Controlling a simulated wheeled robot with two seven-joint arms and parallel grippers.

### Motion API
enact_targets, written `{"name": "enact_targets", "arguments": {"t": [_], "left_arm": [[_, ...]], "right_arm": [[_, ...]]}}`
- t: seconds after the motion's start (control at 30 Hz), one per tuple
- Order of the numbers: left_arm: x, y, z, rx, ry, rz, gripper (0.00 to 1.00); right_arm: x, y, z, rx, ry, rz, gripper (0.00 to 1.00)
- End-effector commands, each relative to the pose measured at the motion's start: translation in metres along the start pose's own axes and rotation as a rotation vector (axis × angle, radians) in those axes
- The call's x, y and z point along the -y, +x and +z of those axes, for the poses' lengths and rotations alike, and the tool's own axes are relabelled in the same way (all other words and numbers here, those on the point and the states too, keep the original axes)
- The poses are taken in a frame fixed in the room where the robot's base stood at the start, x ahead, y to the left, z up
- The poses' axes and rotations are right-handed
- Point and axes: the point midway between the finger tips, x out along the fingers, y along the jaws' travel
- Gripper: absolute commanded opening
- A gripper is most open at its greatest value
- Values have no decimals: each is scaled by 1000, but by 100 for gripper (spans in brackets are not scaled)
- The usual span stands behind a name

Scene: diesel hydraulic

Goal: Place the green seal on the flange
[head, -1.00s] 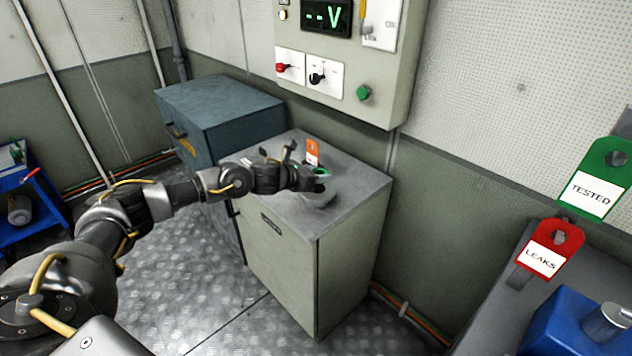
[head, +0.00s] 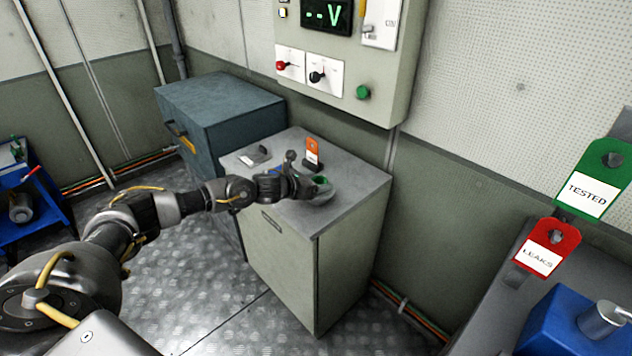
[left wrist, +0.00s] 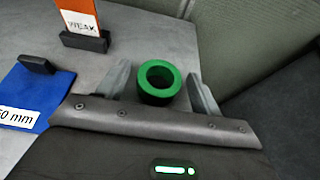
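The green seal is a thick ring. In the left wrist view the green seal (left wrist: 160,81) lies between the two fingers of my left gripper (left wrist: 160,82), with a visible gap on each side. In the head view the seal (head: 321,181) shows at the tip of my left gripper (head: 314,187), above the grey cabinet top. The gripper is open around it. A grey rounded shape (head: 325,196) shows just below the seal; I cannot tell whether it is part of the flange. No flange is clearly visible. My right gripper is out of view.
An orange tag marked WEAK (left wrist: 78,18) stands beyond the gripper, and a blue card (left wrist: 38,98) lies to its left. The cabinet top (head: 350,180) ends close to the right. A control box (head: 345,60) hangs above. TESTED (head: 590,190) and LEAKS (head: 545,250) tags stand at right.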

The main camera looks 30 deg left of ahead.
Motion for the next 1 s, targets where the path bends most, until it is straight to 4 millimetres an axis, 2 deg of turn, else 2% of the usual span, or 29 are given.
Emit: {"name": "enact_targets", "arguments": {"t": [0.33, 0.43, 0.8, 1.0], "left_arm": [[0, -1, 3, 0, 0, 0, 69], [-1, -8, 2, 0, 1, 1, 69], [-1, -83, 1, -1, 2, 0, 69], [-1, -112, 2, -1, 1, 1, 69]], "right_arm": [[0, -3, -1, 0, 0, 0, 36], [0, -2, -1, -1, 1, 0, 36], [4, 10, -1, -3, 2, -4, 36], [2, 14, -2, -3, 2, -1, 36]]}}
